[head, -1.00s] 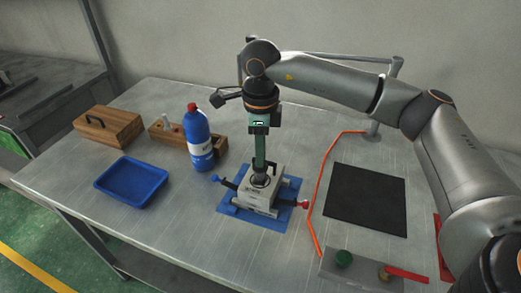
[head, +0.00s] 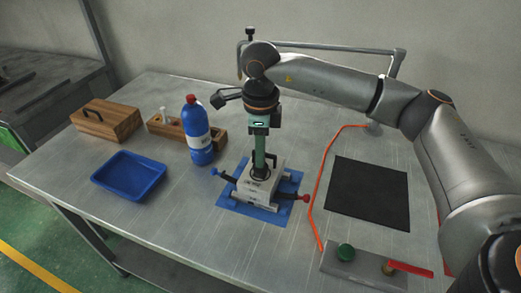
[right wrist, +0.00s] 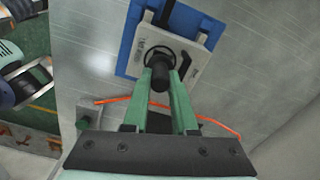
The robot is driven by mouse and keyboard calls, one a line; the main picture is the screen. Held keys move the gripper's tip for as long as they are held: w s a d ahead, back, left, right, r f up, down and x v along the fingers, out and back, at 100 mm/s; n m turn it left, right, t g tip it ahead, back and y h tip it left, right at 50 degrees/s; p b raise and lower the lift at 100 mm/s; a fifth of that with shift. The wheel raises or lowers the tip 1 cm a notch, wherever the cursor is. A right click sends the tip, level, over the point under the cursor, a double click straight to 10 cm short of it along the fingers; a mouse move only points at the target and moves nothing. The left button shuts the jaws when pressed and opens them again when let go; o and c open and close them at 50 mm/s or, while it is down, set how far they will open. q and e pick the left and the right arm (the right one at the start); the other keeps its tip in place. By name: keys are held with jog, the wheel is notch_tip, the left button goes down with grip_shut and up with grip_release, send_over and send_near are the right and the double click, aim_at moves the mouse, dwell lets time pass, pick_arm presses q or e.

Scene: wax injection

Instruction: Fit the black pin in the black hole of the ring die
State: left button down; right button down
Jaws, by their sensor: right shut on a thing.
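The ring die is a pale grey-white block (head: 262,190) on a blue mat (head: 238,207). In the right wrist view the die's pale top (right wrist: 183,50) has a round dark ring in it. My right gripper (head: 261,168) points down over the die. Its green fingers are shut on a dark cylindrical piece, the black pin (right wrist: 160,76), which lines up with the ring area. I cannot tell how deep the pin sits, since the fingers hide its lower end.
A blue-ended rod (head: 215,171) and a red-ended rod (head: 305,198) stick out beside the die. A blue bottle (head: 198,135), a blue tray (head: 128,176) and a wooden box (head: 107,124) stand left. A black mat (head: 368,193) and orange cord (head: 318,200) lie right.

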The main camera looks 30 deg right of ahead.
jog(key=shift+f+b, duration=0.7)
jog(key=shift+f, duration=0.3)
jog(key=c, duration=0.6)
grip_release()
jog(key=shift+r, duration=0.1)
jog(key=shift+c, duration=0.2)
notch_tip(320, 180, up, 13)
jog(key=shift+f, duration=0.2)
jog(key=shift+s, duration=0.1)
